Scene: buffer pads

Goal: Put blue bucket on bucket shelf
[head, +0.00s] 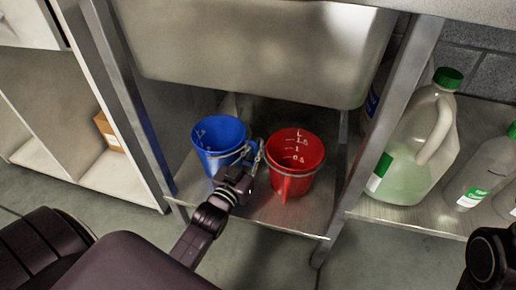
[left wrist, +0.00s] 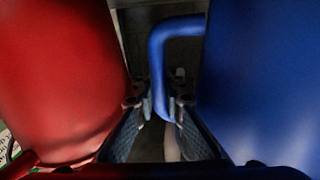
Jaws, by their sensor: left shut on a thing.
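The blue bucket (head: 218,143) is on or just above the lower metal shelf (head: 300,217) under the sink, and I cannot tell whether its base touches. My left gripper (head: 240,177) is at its front right side, in the gap beside the red bucket (head: 293,165). In the left wrist view the fingers (left wrist: 158,112) are shut on the blue handle (left wrist: 157,62) of the blue bucket (left wrist: 265,85). The red bucket (left wrist: 60,75) stands close on the other side. The blue bucket's base is partly hidden by my gripper.
The metal sink (head: 250,50) hangs low above the buckets. Metal legs (head: 405,85) stand on either side. A large jug (head: 415,150) and a smaller bottle (head: 475,180) stand on the right shelf. A white cabinet (head: 110,180) with a cardboard box (head: 108,132) is at left.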

